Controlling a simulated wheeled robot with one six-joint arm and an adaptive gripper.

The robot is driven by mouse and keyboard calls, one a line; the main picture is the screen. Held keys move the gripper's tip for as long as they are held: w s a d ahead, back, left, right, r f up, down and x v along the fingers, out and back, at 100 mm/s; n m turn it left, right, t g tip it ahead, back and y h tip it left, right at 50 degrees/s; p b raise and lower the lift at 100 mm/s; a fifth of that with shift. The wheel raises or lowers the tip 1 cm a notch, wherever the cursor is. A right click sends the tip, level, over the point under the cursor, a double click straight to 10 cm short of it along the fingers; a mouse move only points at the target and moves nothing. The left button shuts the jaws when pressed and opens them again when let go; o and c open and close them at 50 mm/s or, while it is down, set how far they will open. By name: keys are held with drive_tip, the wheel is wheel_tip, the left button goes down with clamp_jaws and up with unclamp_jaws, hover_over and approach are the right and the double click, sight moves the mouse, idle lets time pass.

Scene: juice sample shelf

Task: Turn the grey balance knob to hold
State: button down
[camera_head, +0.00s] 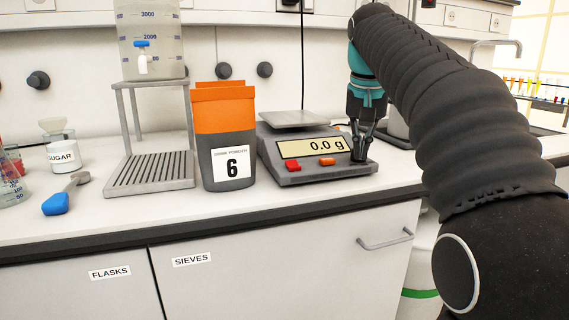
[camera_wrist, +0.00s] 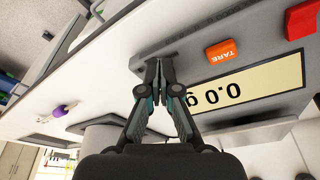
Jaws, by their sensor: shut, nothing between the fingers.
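The balance (camera_head: 300,181) is a grey scale with a flat square pan (camera_head: 292,118) and a lit display (camera_head: 311,146) reading 0.0 g. My gripper (camera_head: 362,140) points down over the right front corner of the balance. In the wrist view my gripper (camera_wrist: 158,78) has its fingertips together, with nothing seen between them. A dark round piece, likely the balance knob (camera_head: 359,155), shows right at the fingertips; I cannot tell whether they touch it. Its pointer and any hold mark cannot be made out. In the wrist view the fingers hide that spot.
A red button (camera_head: 293,166) and an orange TARE button (camera_head: 327,161) sit left of the fingertips. An orange and grey tub (camera_head: 225,120) marked 6 stands close left of the balance. A ribbed drip tray (camera_head: 150,172) is further left. The counter's front edge is near.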

drive_tip(key=shift+w+a, duration=0.3)
drive_tip(key=shift+a, duration=0.4)
idle(0.3)
drive_tip(key=shift+s+a, duration=0.1)
drive_tip(key=shift+s, duration=0.05)
drive_tip(key=shift+s+a, duration=0.1)
drive_tip(key=shift+s, duration=0.1)
drive_tip(key=shift+r, duration=3)
drive_tip(key=shift+s, duration=0.1)
